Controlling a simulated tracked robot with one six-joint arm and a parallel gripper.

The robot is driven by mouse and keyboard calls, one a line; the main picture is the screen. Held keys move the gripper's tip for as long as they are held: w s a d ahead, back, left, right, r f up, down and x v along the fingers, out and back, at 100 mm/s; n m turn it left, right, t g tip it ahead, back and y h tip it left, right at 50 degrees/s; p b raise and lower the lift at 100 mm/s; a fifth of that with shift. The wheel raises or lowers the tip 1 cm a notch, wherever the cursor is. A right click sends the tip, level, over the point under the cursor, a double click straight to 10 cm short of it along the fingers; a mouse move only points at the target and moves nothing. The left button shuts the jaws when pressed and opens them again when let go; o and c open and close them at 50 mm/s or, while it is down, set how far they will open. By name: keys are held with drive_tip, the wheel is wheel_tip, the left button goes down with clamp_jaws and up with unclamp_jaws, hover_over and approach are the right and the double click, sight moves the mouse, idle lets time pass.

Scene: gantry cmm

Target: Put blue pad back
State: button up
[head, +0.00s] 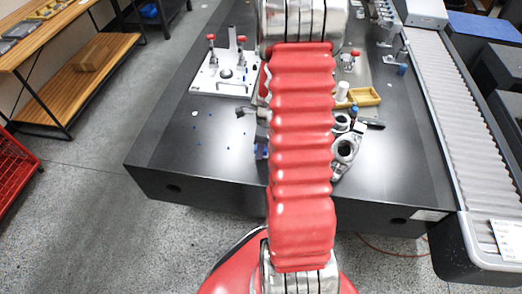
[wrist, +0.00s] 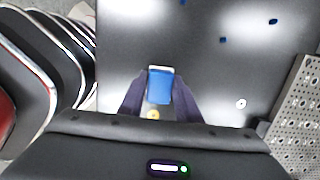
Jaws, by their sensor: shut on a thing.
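In the wrist view, my gripper (wrist: 159,92) is shut on a blue pad (wrist: 158,84), a small block with a pale far edge held between the two dark fingers. The black granite table top lies beyond it; I cannot tell whether the pad touches it. In the head view, my red arm hides most of the gripper, and only dark and blue bits show at its left edge. Small blue spots (wrist: 222,39) lie on the table ahead, and a pale round disc (wrist: 241,103) lies to the right.
A white fixture plate (head: 222,88) with red-knobbed clamps stands on the granite table (head: 170,150), back left. A yellow tray (head: 368,96) and a grey metal bracket (head: 344,152) are right of my arm. A ribbed guideway (head: 455,110) runs along the right. The table's front left is mostly clear.

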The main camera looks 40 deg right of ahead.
drive_tip(key=shift+f, duration=0.95)
drive_tip(key=o, duration=1)
drive_tip(key=shift+f, duration=0.1)
drive_tip(key=r, duration=0.8)
drive_tip(key=s+r, duration=0.1)
drive_tip(key=r, duration=0.3)
drive_tip(key=shift+d+r, duration=0.1)
drive_tip(key=shift+d, duration=0.3)
